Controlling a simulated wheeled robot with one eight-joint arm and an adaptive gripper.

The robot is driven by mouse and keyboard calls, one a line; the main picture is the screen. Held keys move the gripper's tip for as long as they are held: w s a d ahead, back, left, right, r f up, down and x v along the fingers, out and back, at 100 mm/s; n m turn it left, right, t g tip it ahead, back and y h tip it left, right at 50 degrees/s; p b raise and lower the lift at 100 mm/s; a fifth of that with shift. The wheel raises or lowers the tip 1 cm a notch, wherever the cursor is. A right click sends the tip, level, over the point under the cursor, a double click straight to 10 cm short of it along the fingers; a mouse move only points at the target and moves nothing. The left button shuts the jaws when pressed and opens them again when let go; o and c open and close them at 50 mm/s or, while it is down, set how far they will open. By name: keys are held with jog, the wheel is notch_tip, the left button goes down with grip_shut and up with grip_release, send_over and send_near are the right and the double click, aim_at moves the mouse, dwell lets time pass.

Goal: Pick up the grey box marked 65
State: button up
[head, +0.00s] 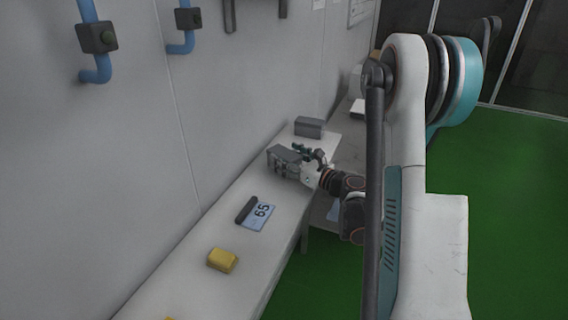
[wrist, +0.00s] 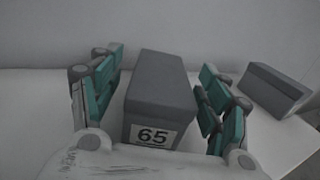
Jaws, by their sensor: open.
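The grey box marked 65 (wrist: 158,92) stands on the white table between the two open fingers of my gripper (wrist: 160,95) in the wrist view. Its 65 label faces my wrist. There seems to be a small gap between the box and each finger. In the head view my gripper (head: 312,158) is at the far part of the table, at the grey box (head: 284,160), and partly hides it. My gripper is open.
A second grey box (head: 309,127) stands just beyond, and shows at right in the wrist view (wrist: 274,90). Nearer on the table (head: 190,270) are a card marked 65 (head: 259,216), a dark bar (head: 246,209) and a yellow block (head: 222,260). A wall runs along the left.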

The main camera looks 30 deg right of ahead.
jog(key=shift+x, duration=0.8)
jog(key=shift+c, duration=0.2)
jog(key=c, duration=1.4)
jog(key=shift+r, duration=0.1)
jog(key=shift+c, duration=0.2)
